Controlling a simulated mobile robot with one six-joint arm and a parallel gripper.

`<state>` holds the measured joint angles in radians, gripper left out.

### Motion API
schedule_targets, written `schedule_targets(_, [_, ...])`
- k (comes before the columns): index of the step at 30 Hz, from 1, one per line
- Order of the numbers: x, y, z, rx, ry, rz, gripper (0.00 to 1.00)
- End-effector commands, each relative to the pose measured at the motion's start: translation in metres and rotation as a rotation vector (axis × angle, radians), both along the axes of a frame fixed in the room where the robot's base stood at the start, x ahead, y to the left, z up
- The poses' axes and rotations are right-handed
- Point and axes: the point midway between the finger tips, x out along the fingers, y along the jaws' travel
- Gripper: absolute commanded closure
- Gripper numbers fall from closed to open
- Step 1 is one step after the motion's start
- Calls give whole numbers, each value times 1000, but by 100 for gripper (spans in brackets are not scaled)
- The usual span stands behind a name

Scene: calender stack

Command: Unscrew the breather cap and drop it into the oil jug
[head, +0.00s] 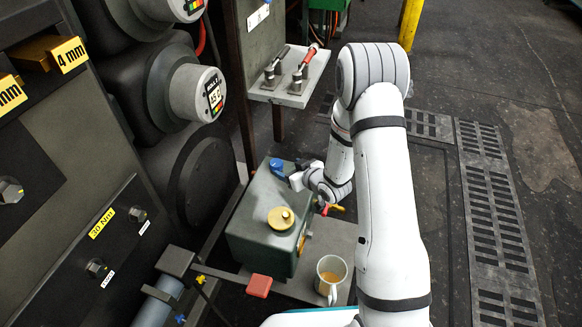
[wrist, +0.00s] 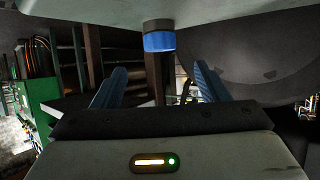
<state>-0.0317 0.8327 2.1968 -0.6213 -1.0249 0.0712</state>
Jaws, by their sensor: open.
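A blue cap with a dark collar, likely the breather cap (wrist: 159,40), shows at the top middle of the wrist view against a pale grey-green surface. My gripper (wrist: 160,80) is open. Its two blue fingers lie left and right of the cap in the picture, with nothing between them; I cannot tell how far beyond them the cap is. In the head view my gripper (head: 283,172) is at the far right edge of a grey-green box (head: 262,248), where a blue patch shows, either fingers or cap.
A brass disc (head: 281,218) sits on top of the box. Large rollers (head: 200,180) stand left. A shelf with toggle clamps (head: 290,85) is behind. The floor at right is open.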

Motion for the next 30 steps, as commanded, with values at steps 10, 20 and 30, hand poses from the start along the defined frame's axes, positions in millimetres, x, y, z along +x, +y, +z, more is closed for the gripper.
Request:
schedule_targets(10, [38, 28, -25, 1, -3, 4, 32])
schedule_targets(20, [54, 39, -32, 3, -3, 2, 32])
schedule_targets(30, [54, 39, -32, 3, -3, 2, 43])
